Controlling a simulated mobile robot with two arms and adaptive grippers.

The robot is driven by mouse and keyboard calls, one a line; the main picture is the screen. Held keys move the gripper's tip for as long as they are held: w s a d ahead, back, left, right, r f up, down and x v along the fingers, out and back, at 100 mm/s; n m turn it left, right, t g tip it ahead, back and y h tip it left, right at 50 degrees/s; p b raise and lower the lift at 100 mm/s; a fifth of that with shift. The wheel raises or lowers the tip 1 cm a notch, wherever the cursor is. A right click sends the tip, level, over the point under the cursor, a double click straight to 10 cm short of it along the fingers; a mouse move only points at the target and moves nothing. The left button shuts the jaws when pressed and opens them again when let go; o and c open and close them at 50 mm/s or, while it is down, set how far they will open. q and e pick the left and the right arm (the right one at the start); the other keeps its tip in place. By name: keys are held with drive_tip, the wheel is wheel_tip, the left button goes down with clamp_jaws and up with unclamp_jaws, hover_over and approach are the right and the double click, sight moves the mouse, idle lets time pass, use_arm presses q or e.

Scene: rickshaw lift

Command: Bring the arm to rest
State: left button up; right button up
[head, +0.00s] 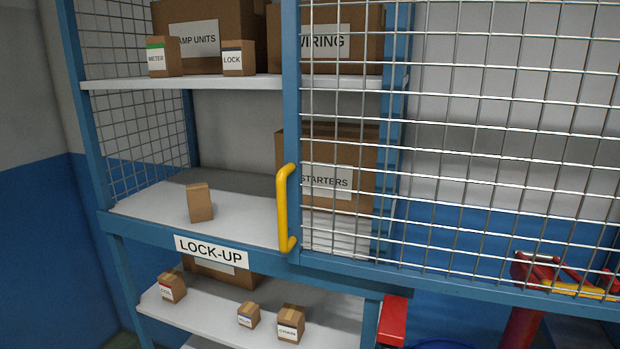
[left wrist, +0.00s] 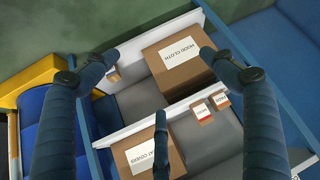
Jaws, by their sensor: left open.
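My left gripper (left wrist: 159,75) shows only in the left wrist view. Its dark blue fingers are spread wide apart and nothing is held between them. Behind the fingers are shelves with a large carton labelled HOOD CLOTH (left wrist: 185,65) and, lower down, a second large carton (left wrist: 148,158) whose label is partly covered by a finger. Neither arm shows in the head view, and my right gripper is in neither view.
In the head view a blue rack stands ahead, with a mesh door (head: 480,155) and yellow handle (head: 285,208). The LOCK-UP shelf (head: 150,203) holds a small plain carton (head: 199,202); other cartons stand above and below. A red object (head: 393,320) is by the lower shelf.

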use_arm(q)
drive_tip(key=s+d+f+g, duration=0.2)
drive_tip(key=s+d+f, duration=0.1)
drive_tip(key=s, duration=0.7)
drive_tip(key=s+d+f+g, duration=0.2)
drive_tip(key=s+f, duration=0.3)
drive_tip(key=s, duration=0.5)
drive_tip(key=s+d+f+m+g, duration=0.1)
drive_tip(key=s+d+f+g, duration=0.2)
drive_tip(key=s, duration=0.8)
drive_tip(key=shift+d+f+b, duration=0.4)
drive_tip(key=shift+d, duration=0.35)
